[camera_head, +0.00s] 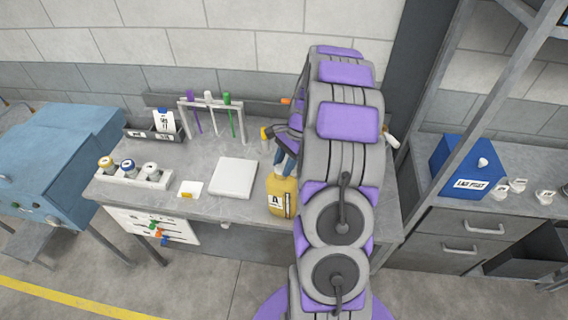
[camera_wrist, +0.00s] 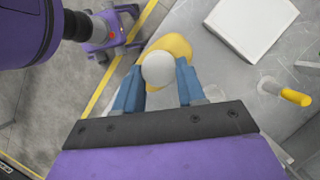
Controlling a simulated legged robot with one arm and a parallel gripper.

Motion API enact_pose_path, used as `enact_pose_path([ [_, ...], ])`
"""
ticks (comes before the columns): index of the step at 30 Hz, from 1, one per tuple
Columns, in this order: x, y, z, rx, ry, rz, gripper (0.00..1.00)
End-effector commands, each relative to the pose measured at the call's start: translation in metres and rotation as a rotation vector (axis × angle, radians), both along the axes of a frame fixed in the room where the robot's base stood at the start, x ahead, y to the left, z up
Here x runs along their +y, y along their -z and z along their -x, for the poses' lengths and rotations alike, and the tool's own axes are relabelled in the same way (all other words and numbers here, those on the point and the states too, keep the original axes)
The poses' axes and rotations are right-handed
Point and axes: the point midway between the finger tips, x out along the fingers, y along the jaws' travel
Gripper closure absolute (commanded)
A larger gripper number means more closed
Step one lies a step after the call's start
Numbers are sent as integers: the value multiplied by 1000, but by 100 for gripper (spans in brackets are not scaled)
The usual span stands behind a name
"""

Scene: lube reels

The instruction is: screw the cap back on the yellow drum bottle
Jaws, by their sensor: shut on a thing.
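The yellow drum bottle (camera_head: 281,196), with a white label marked A, stands upright near the front edge of the workbench, just left of my arm. In the wrist view the bottle (camera_wrist: 176,45) lies beyond my fingertips. A pale grey-white round cap (camera_wrist: 158,69) sits between my two blue fingers. My gripper (camera_wrist: 160,78) is shut on this cap, directly over the bottle's top. In the head view my gripper (camera_head: 281,172) points down at the bottle's top, and the cap is hidden there. I cannot tell whether the cap touches the neck or has engaged its thread.
A white square plate (camera_head: 233,178) lies left of the bottle. A holder (camera_head: 140,181) with several capped containers stands at the bench's left, and a rack (camera_head: 213,105) with coloured tubes at the back. A blue box (camera_head: 466,168) sits on the right bench.

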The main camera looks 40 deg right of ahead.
Motion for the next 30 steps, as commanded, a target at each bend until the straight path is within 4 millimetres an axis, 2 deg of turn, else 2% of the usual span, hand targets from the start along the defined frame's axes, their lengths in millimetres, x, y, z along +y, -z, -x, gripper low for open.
enact_pose_path([
  [7,1,-2,0,5,-3,42,100],
  [16,1,-3,0,14,-5,220,100],
  [30,-2,-1,2,14,-3,227,100],
])
